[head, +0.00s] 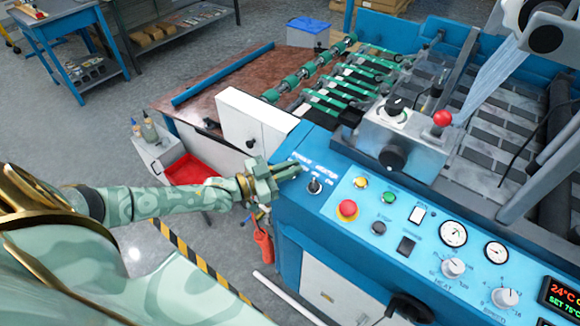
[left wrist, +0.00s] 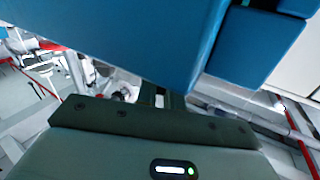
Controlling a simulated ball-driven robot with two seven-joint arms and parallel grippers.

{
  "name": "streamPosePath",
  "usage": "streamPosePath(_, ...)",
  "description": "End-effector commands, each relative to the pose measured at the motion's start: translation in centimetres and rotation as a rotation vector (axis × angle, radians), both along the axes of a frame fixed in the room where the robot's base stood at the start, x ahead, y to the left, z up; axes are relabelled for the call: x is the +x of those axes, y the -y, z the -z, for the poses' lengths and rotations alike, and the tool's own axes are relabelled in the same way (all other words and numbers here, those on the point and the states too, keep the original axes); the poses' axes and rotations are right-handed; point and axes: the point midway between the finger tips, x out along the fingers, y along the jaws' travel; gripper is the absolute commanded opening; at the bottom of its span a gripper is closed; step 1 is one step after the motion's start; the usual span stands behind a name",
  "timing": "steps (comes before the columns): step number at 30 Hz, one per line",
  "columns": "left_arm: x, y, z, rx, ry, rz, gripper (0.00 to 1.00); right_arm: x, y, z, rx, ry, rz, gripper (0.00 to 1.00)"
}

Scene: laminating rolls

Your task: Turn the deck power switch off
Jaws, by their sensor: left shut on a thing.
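The blue control panel (head: 330,205) of the laminating machine fills the lower right of the head view. A small black switch knob (head: 314,186) with white lettering beside it stands near the panel's far left corner. It looks like the deck power switch, but the lettering is too small to read surely. My left gripper (head: 289,171) is over the panel's left edge, its fingertips just left of the knob. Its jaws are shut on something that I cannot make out. In the left wrist view, a blue surface (left wrist: 120,35) lies close ahead and hides the fingertips. My right gripper is not in view.
A metal box with a red knob (head: 442,118) rises behind.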

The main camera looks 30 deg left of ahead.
Motion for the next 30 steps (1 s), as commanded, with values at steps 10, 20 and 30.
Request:
streamPosePath(10, -0.2, 0.1, -0.5, -0.055, -0.012, -0.224, 0.00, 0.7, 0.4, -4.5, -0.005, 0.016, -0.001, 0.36)
streamPosePath(20, -0.1, 0.1, -0.2, -0.121, -0.018, -0.521, 0.00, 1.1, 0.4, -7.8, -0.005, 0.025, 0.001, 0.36)
streamPosePath(30, -0.1, 0.0, 0.1, -0.170, -0.022, -0.754, 0.00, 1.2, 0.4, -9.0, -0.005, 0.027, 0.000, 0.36)
